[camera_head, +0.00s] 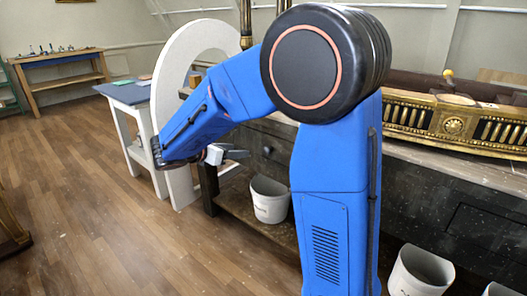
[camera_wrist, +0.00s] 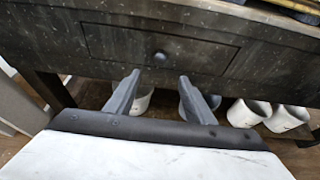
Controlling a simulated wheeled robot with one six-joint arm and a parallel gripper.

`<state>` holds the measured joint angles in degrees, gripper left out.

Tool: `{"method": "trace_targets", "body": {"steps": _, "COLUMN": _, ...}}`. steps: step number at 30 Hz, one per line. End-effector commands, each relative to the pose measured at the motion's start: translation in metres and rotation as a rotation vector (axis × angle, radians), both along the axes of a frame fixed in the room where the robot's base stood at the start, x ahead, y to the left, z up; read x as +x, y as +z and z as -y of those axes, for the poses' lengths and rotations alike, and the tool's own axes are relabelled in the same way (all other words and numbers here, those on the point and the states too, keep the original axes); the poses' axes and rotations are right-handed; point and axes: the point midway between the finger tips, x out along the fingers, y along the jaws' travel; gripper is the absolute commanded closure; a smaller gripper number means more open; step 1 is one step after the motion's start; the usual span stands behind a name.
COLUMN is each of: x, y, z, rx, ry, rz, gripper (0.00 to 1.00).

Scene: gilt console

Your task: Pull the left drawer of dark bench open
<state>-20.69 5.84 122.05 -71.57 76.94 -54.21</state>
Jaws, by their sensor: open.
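The dark bench (camera_head: 455,215) runs along the right in the head view, and its speckled front (camera_wrist: 50,35) fills the top of the wrist view. The knob also shows in the head view (camera_head: 267,150), just right of my gripper (camera_head: 238,154). In the wrist view my gripper (camera_wrist: 160,77) is open and empty, its two fingers pointing toward the drawer. The knob lies beyond the fingertips, roughly centred between them, and appears untouched.
Several white buckets stand below the bench, one (camera_head: 269,200) under the drawer on a low shelf. A large white ring (camera_head: 178,110) stands left of the bench by a small table (camera_head: 125,95). A gilt carved piece (camera_head: 455,122) lies on top.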

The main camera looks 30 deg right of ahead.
Motion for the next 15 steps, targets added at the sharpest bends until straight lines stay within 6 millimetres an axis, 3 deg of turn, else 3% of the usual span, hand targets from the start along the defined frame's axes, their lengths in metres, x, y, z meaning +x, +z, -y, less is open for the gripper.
{"method": "trace_targets", "body": {"steps": 15, "x": 0.023, "y": -0.029, "z": 0.067, "rx": 0.001, "ry": -0.005, "rz": -0.001, "gripper": 0.51}}
